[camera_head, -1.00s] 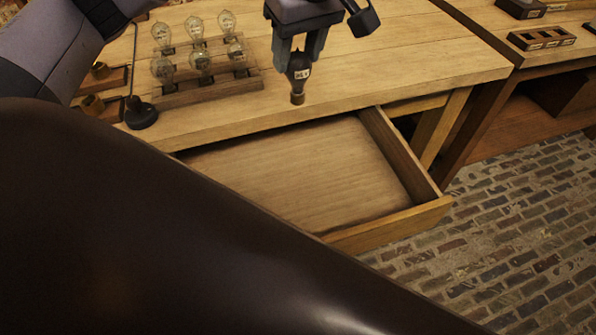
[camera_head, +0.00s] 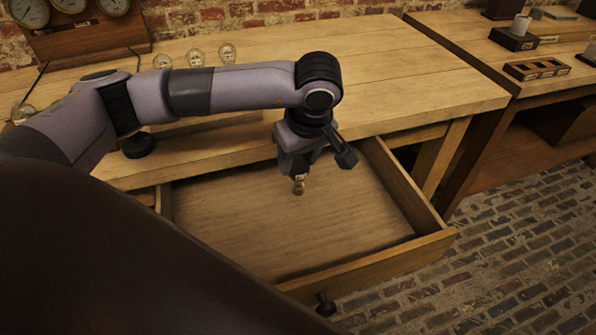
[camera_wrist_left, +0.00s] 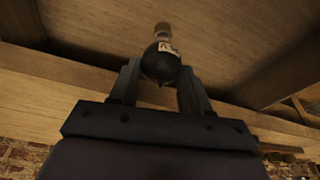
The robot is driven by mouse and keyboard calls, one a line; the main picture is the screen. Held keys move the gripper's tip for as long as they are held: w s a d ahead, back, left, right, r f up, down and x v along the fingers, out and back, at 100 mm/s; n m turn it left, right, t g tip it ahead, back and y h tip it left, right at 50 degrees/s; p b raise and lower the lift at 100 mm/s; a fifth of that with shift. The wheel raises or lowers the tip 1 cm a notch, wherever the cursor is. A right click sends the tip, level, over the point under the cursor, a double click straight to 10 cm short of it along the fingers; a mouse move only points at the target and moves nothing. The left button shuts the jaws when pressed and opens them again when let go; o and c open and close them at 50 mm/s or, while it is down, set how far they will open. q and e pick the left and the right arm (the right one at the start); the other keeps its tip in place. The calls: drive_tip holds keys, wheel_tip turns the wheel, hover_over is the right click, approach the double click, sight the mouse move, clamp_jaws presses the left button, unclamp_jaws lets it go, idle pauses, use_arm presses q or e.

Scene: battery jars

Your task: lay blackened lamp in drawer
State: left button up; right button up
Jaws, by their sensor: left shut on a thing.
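My left gripper (camera_head: 300,172) points down over the back part of the open drawer (camera_head: 375,258). It is shut on the blackened lamp, whose brass base (camera_head: 298,187) hangs below the fingers. In the left wrist view the lamp (camera_wrist_left: 161,62) shows a dark round bulb with a pale label, held between the two fingers. The drawer is pulled out from the wooden bench and its visible floor is bare. I cannot tell the exact gap between lamp and drawer floor. My right gripper is not in view.
Several clear bulbs (camera_head: 227,54) stand on the bench (camera_head: 400,60), partly hidden by my left arm. A dark knob (camera_head: 325,305) is on the drawer front. A second bench with a slotted wooden block (camera_head: 537,69) stands at right. Brick floor lies in front.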

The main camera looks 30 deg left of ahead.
sight(298, 173)
use_arm(q)
drive_tip(key=shift+f, duration=2)
drive_tip(key=shift+f, duration=0.1)
drive_tip(key=o, duration=1.2)
drive_tip(key=v, duration=1.2)
drive_tip(key=shift+s, duration=0.15)
